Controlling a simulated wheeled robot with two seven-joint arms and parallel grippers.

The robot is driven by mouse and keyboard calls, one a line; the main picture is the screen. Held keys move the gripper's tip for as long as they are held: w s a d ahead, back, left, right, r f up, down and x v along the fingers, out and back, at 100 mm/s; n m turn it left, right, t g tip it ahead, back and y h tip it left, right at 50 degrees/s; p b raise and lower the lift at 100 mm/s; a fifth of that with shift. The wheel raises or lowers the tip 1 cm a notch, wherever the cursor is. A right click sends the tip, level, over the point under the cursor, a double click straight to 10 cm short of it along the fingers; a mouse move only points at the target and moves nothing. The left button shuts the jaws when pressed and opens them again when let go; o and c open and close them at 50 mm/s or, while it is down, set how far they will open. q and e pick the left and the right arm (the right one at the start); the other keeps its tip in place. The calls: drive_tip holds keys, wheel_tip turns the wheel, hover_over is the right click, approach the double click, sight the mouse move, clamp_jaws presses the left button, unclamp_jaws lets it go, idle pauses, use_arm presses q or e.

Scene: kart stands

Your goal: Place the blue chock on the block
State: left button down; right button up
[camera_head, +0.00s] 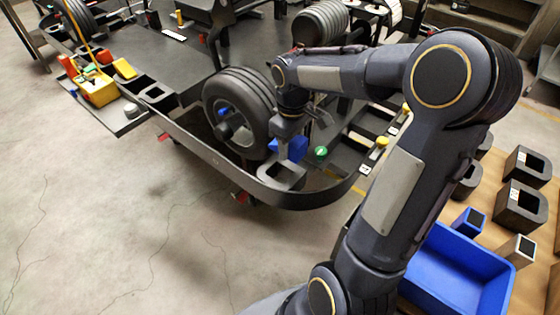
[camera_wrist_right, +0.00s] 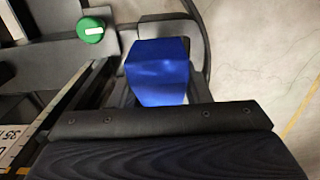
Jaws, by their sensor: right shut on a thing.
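A blue chock (camera_head: 294,149) is between the fingers of my right gripper (camera_head: 288,138), in the middle of the head view. It also shows large in the right wrist view (camera_wrist_right: 158,72). The gripper is shut on it, pointing down. A grey hollow block (camera_head: 281,178) sits at the front corner of the kart's black frame, just below and in front of the chock. A grey shape (camera_wrist_right: 185,38) behind the chock in the wrist view may be that block. I cannot tell whether chock and block touch. My left gripper is not in view.
A kart wheel (camera_head: 238,112) stands close to the left of the gripper. A green round knob (camera_head: 320,152) is just right of the chock. A blue crate (camera_head: 455,275) and several dark blocks (camera_head: 521,205) lie at the right. Open floor is at the left.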

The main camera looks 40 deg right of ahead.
sight(290, 172)
wheel_tip(290, 172, down, 8)
drive_tip(key=shift+s+r, duration=0.1)
drive_tip(key=shift+r, duration=0.15)
drive_tip(key=shift+f, duration=0.2)
drive_tip(key=o, duration=1)
drive_tip(key=shift+o, duration=0.2)
drive_tip(key=shift+r, duration=0.15)
wheel_tip(290, 172, up, 12)
drive_tip(key=shift+f, duration=0.1)
drive_tip(key=s+a+m+t+y, duration=0.3)
drive_tip(key=s+a+m+t, duration=0.2)
drive_tip(key=s+a, duration=0.8)
drive_tip(key=s, duration=0.3)
drive_tip(key=shift+s+r+t+y, duration=0.2)
drive_tip(key=shift+t+y, duration=0.1)
drive_tip(key=shift+y, duration=0.1)
